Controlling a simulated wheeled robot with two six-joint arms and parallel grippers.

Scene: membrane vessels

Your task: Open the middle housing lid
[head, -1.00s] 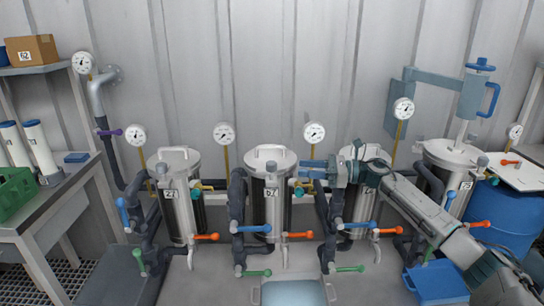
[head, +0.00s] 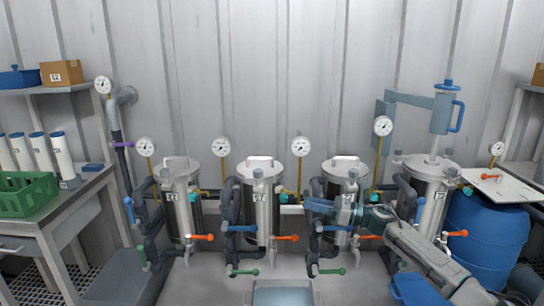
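Several steel housings stand in a row against the wall: the left one (head: 183,215), two in the centre (head: 261,215) and (head: 341,185), and one at the right (head: 424,200). I cannot tell which is called middle. The three left ones have shut lids with bar handles: left lid (head: 177,164), second lid (head: 260,163), third lid (head: 344,163). A grey knob shows at each lid's front. My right gripper (head: 318,207) reaches in from the right, below lid height before the third housing, pointing left. Its finger gap is unclear. My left gripper is out of view.
Dark pipes with blue (head: 241,228), orange (head: 284,238) and green (head: 246,272) valve handles crowd the housings' fronts. Gauges stand behind. A blue swing arm (head: 414,99) and blue barrel (head: 490,238) are at the right. A bench with a green crate (head: 26,194) is at the left.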

